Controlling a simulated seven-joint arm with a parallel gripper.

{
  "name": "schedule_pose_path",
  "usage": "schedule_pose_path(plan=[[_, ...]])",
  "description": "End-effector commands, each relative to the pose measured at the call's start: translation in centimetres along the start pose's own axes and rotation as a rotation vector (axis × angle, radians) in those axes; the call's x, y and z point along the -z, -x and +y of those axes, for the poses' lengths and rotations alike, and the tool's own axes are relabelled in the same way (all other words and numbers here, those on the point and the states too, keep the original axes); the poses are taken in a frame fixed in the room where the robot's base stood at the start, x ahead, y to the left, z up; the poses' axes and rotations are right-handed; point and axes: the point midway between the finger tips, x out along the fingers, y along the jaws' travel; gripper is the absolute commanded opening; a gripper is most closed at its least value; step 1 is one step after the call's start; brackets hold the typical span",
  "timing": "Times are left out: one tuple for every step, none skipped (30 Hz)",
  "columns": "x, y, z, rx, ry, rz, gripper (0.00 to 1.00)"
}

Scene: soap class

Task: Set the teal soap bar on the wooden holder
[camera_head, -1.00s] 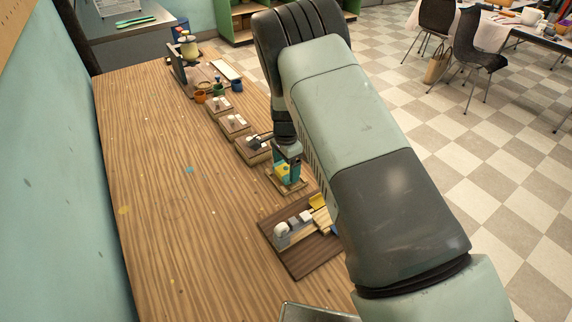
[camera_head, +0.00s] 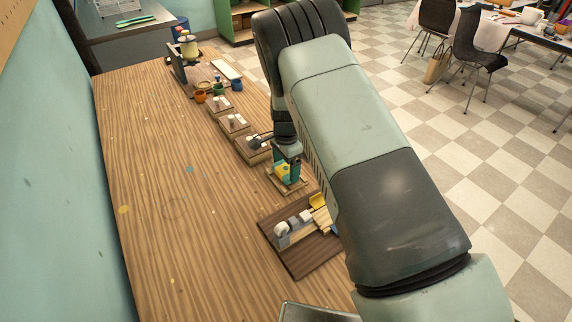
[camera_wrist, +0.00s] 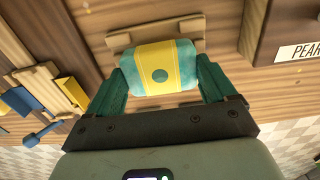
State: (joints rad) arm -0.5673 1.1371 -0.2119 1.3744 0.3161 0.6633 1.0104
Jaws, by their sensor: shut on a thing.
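The wooden holder (camera_wrist: 157,33) lies directly under the soap, with a pale rail showing beyond the bar and part of another on the near side. In the head view the holder (camera_head: 301,183) shows around the fingers. I cannot tell whether the soap touches the holder.
A dark wooden board (camera_head: 303,266) with grey, white and yellow pieces lies near the holder. Several small boards with items, such as one with a dark piece (camera_head: 252,150), run away along the table's right side. The left of the wooden table (camera_head: 160,200) is mostly clear.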

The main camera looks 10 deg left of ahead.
Motion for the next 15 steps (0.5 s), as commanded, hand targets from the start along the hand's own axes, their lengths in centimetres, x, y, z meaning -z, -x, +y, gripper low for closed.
schedule_pose_path(plan=[[0.01,-0.06,-0.02,0.0,0.0,0.0,0.51],[0.01,-0.09,-0.02,0.001,0.0,0.0,0.51],[0.01,-0.14,-0.02,0.001,0.0,0.0,0.51],[0.01,-0.18,-0.02,0.001,0.0,0.0,0.51],[0.01,-0.21,-0.02,0.001,0.0,0.0,0.51],[0.01,-0.26,-0.02,0.001,0.0,0.0,0.51],[0.01,-0.29,-0.03,0.001,0.0,0.0,0.51],[0.01,-0.33,-0.03,0.001,0.0,0.0,0.51],[0.01,-0.38,-0.02,0.001,0.0,0.0,0.51],[0.01,-0.42,-0.02,0.001,0.0,0.0,0.51],[0.01,-0.45,-0.02,0.001,0.0,0.0,0.51],[0.01,-0.51,-0.02,0.001,0.0,0.0,0.51],[0.01,-0.54,-0.02,0.001,0.0,0.0,0.51],[0.01,-0.58,-0.02,0.001,0.0,0.0,0.51],[0.01,-0.63,-0.02,0.001,0.0,0.0,0.51]])
